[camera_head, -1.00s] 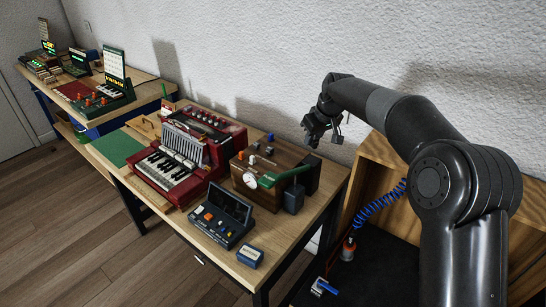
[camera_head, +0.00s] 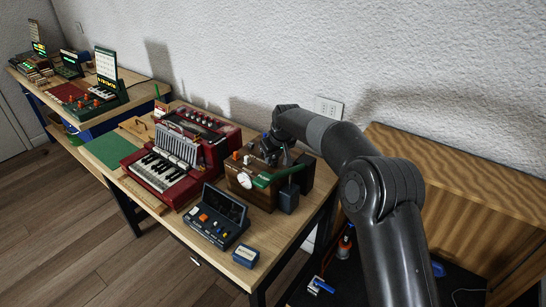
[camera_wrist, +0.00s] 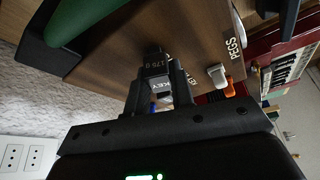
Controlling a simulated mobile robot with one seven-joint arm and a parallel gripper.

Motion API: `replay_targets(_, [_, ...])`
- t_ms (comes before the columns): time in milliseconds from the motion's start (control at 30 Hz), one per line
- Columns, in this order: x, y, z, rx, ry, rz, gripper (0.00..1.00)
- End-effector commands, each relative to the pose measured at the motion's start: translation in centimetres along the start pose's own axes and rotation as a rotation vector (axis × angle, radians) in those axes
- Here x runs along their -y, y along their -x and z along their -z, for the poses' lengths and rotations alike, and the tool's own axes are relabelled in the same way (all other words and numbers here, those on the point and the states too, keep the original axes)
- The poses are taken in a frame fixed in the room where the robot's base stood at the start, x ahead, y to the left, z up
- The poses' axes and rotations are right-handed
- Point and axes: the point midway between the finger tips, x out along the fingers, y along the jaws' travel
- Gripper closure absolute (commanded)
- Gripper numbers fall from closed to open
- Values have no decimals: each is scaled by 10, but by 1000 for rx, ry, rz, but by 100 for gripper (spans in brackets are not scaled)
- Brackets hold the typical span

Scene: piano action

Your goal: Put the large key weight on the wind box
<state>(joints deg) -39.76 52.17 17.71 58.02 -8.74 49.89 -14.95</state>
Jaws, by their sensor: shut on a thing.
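The wind box (camera_head: 238,185) is a brown wooden box with a round white dial and a green handle on the table. My gripper (camera_head: 277,156) is low over the back part of its top in the head view. In the wrist view my gripper (camera_wrist: 158,88) is shut on the large key weight (camera_wrist: 157,70), a dark and grey block with "170 g" and "KEY" on it. The brown top of the wind box (camera_wrist: 115,50) shows close behind the weight. I cannot tell whether the weight touches it. The weight is hidden in the head view.
White and orange pegs (camera_wrist: 217,75) stand beside the "PEGS" label on the box. The green handle (camera_head: 277,177) crosses the box's right side. A red keyboard instrument (camera_head: 165,170) stands to its left. A dark control unit (camera_head: 215,215) and a small blue block (camera_head: 246,255) are in front.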

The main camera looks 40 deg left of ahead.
Motion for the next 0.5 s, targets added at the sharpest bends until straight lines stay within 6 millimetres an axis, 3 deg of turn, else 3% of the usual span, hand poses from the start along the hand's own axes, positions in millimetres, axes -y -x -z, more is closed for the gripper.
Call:
replay_targets(333, [0, -3, -1, -1, 0, 0, 100])
replay_targets(367, [0, -3, -2, 0, 0, 0, 78])
replay_targets(500, [0, -3, -1, -1, 0, 0, 66])
